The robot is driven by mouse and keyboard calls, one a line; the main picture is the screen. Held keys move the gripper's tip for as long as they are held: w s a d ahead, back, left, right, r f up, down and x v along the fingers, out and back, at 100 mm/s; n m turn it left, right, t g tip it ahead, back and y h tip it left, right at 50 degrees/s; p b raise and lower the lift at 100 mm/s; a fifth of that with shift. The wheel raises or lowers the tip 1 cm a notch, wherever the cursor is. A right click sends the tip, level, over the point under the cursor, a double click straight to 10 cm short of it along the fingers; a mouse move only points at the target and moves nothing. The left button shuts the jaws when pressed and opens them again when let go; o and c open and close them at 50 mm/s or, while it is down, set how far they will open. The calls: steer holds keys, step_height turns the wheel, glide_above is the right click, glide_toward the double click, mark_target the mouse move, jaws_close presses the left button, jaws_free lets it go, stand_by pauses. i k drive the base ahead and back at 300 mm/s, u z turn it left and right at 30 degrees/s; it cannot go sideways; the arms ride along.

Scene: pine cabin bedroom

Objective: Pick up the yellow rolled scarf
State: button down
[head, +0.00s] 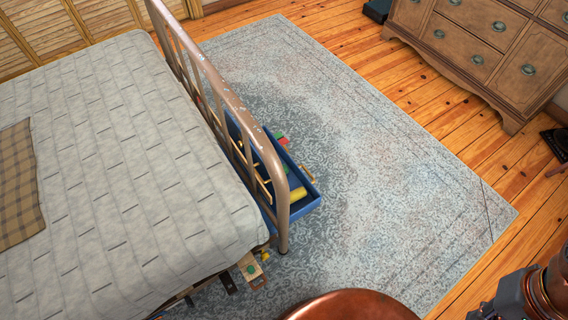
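A small yellow roll-shaped thing (298,194), which looks like the yellow rolled scarf, lies in the near right corner of a blue tray or shallow box (306,205). The blue tray is on the rug beside the foot of the bed, partly hidden behind the metal bed frame. Green, red and other small coloured things lie in or at the tray. Part of my arm shows at the bottom right corner, far from the tray. My gripper's fingers do not show.
The bed (110,160) with its metal footboard (240,115) fills the left. Several small blocks (252,270) lie by the bed's near corner. A glossy reddish-brown rounded surface (350,305) is at the bottom. The rug (390,190) is clear toward the wooden dresser (480,50).

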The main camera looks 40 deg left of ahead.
mark_target(300, 193)
steer(key=i, duration=1.05)
steer(key=u, duration=2.4)
